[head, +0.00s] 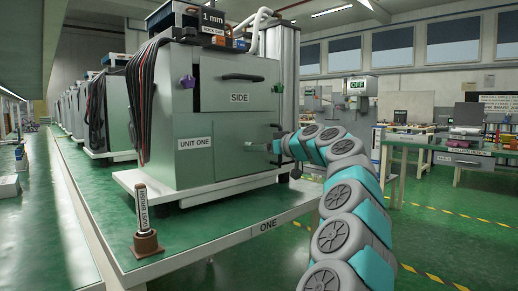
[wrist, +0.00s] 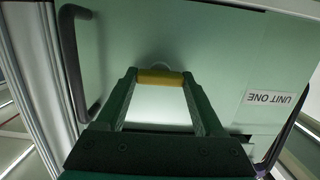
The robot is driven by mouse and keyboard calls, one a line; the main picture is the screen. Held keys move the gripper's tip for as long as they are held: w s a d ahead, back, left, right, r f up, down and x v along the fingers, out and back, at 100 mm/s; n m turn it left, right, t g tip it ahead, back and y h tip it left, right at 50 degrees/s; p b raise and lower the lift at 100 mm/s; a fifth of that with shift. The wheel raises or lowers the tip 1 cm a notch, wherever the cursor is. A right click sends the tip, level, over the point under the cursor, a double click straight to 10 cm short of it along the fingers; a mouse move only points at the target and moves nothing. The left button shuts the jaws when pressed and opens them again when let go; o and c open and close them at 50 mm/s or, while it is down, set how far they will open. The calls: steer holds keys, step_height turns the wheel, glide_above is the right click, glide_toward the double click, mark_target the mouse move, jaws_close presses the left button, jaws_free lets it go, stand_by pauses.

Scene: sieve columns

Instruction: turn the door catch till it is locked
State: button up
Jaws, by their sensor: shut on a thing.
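The green cabinet marked UNIT ONE (head: 195,143) stands on the bench, and its front faces my arm. In the wrist view my gripper (wrist: 160,79) is shut on the yellow door catch (wrist: 160,77). The catch lies straight across between the two fingertips, with a pale round base behind it. In the head view the catch is hidden or too small to make out. I cannot tell from the catch whether the door is locked.
A black bar handle (wrist: 82,62) is beside my gripper in the wrist view. A soft brush (head: 144,222) stands upright at the bench's near corner. The aisle at right is open.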

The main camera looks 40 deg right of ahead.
steer(key=c, duration=0.7)
steer(key=o, duration=1.4)
steer(key=shift+o, duration=0.2)
steer(key=s+r, duration=0.1)
steer(key=s, duration=0.6)
steer(key=shift+s+d+b, duration=0.3)
steer(key=shift+s, duration=0.05)
steer(key=shift+s, duration=0.1)
